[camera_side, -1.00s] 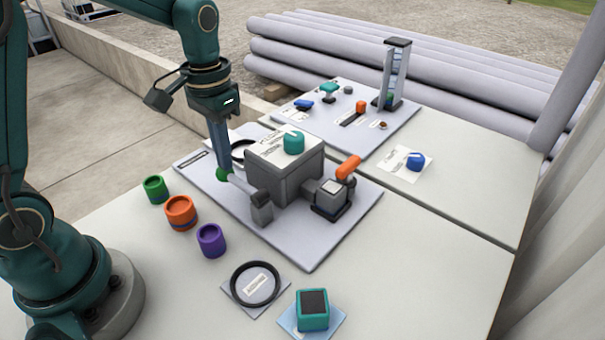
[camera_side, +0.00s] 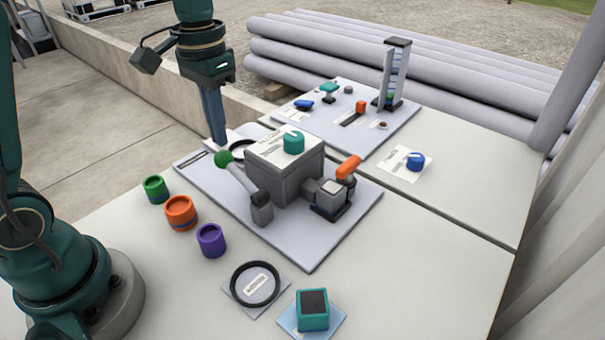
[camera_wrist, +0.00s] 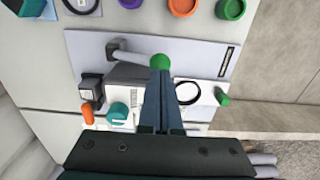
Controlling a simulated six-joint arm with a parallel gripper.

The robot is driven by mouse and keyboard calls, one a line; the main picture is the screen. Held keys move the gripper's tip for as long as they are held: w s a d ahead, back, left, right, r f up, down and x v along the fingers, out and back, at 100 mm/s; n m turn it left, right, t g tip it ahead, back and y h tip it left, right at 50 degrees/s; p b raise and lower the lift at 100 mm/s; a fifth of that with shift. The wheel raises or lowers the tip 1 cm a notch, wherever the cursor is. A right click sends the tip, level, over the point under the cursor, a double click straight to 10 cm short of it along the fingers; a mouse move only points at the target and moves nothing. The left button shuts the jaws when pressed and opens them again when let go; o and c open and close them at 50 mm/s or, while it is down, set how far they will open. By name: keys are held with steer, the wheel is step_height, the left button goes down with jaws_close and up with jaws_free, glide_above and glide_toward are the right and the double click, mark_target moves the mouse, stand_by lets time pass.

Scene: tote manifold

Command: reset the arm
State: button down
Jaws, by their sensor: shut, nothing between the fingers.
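My gripper (camera_side: 219,140) is shut and empty, pointing down beside the lever on the grey manifold board (camera_side: 320,245). The lever (camera_side: 243,182) is a grey rod ending in a green ball (camera_side: 224,158), and it slopes up from its dark pivot. In the side view the fingertips are just above and left of the ball. In the wrist view the fingers (camera_wrist: 160,80) reach close to the green ball (camera_wrist: 160,62); I cannot tell whether they touch it.
A grey box (camera_side: 287,172) with a teal knob (camera_side: 293,142) and an orange-handled valve (camera_side: 347,167) stand on the board. Green (camera_side: 155,189), orange (camera_side: 180,213) and purple (camera_side: 211,240) cups stand at left. A tall rack (camera_side: 394,75) stands behind.

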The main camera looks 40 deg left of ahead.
steer(key=shift+d+r, duration=0.15)
steer(key=shift+r, duration=0.15)
steer(key=s+d+r+t, duration=0.3)
steer(key=s+r, duration=0.2)
steer(key=s, duration=0.1)
steer(key=s+d+f+t, duration=0.1)
steer(key=s+f+t, duration=0.1)
steer(key=s, duration=0.3)
steer(key=shift+s+d+f+t, duration=0.3)
steer(key=shift+s+d+f, duration=0.05)
steer(key=shift+f, duration=0.45)
stand_by(0.5)
